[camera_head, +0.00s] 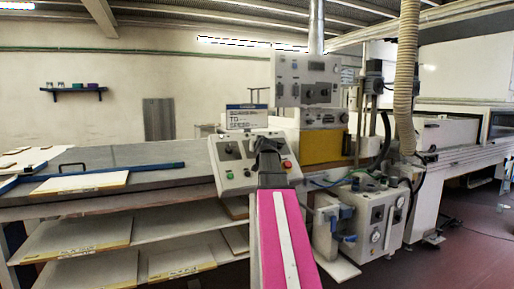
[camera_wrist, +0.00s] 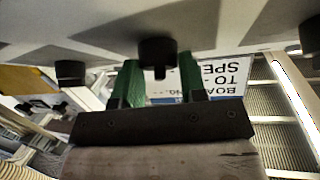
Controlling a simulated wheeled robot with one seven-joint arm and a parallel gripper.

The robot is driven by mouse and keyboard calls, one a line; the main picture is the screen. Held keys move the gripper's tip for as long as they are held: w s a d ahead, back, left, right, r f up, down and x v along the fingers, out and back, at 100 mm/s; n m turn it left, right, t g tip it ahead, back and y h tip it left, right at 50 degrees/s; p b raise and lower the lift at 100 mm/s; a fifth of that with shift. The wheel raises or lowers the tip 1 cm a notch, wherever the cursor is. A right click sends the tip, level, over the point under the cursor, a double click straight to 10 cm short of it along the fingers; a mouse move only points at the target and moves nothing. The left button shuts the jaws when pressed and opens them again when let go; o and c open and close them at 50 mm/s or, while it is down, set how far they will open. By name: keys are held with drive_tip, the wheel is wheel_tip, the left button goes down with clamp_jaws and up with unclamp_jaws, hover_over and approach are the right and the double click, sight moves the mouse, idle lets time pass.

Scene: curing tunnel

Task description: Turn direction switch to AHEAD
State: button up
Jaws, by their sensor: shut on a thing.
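The direction switch appears to be the black knob (camera_wrist: 158,50) on the pale panel in the wrist view. A narrow tab on it points down in that picture. My gripper (camera_wrist: 159,62) has green fingers, one on each side of this knob, and is shut on it. In the head view, my gripper (camera_head: 268,146) is at the middle of the sloped control panel (camera_head: 234,182) and hides the knob there. The AHEAD mark cannot be read in either view.
A red button (camera_head: 287,164) sits just right of my gripper on the panel. Other black knobs (camera_wrist: 70,72) flank the held one. A sign (camera_head: 246,118) stands behind the panel. A long conveyor table (camera_head: 150,155) with boards extends left.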

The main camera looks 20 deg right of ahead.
drive_tip(key=shift+m+g+h, duration=0.9)
drive_tip(key=shift+m+h, duration=0.5)
drive_tip(key=shift+m, duration=1.3)
drive_tip(key=o, duration=0.9)
drive_tip(key=shift+a, duration=0.1)
drive_tip(key=v, duration=1)
drive_tip(key=shift+s+a, duration=0.2)
drive_tip(key=shift+s, duration=0.1)
drive_tip(key=shift+r, duration=0.1)
